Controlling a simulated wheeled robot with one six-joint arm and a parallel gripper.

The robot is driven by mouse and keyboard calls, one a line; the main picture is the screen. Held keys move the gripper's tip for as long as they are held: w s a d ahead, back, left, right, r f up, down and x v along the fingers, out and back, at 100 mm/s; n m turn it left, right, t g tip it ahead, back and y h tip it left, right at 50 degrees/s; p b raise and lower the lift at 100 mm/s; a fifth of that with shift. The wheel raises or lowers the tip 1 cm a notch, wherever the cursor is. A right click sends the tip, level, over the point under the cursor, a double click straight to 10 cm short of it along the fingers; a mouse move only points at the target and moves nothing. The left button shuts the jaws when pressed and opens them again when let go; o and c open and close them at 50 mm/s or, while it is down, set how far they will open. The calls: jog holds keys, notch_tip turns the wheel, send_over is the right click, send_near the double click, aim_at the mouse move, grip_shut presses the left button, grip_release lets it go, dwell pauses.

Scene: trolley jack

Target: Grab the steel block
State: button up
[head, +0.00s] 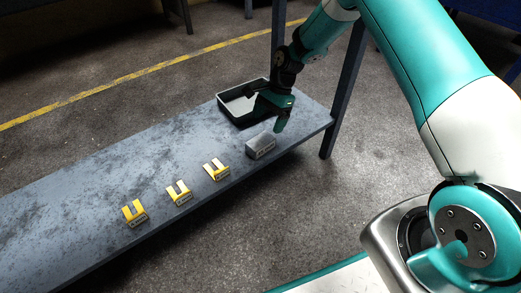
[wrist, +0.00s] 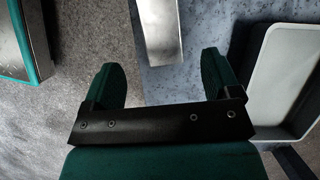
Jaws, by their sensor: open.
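The steel block (head: 260,146) is a grey oblong lying on the bench near its front edge, towards the right end. In the wrist view, the steel block (wrist: 160,30) shows at the top middle, cut off by the frame edge. My gripper (head: 265,110) is above the bench, between the block and the tray in the head view. In the wrist view, my gripper (wrist: 161,65) is open and empty, with one green finger on each side. The block lies ahead of the fingertips, roughly centred between them. I cannot tell the exact height gap.
A dark tray (head: 226,112) with a pale inside stands behind my gripper; it also shows at the right of the wrist view (wrist: 258,65). Three yellow forked pieces (head: 134,212) (head: 179,193) (head: 216,169) stand in a row left of the block. The bench's rear left is clear.

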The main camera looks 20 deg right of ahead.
aim_at(261, 139)
jog(key=b+x, duration=0.1)
jog(key=x, duration=0.3)
jog(key=b+x, duration=0.5)
jog(key=shift+w+d+f, duration=0.1)
jog(key=shift+w+f, duration=0.1)
jog(key=shift+r, duration=0.15)
grip_shut()
jog(key=shift+w+r, duration=0.1)
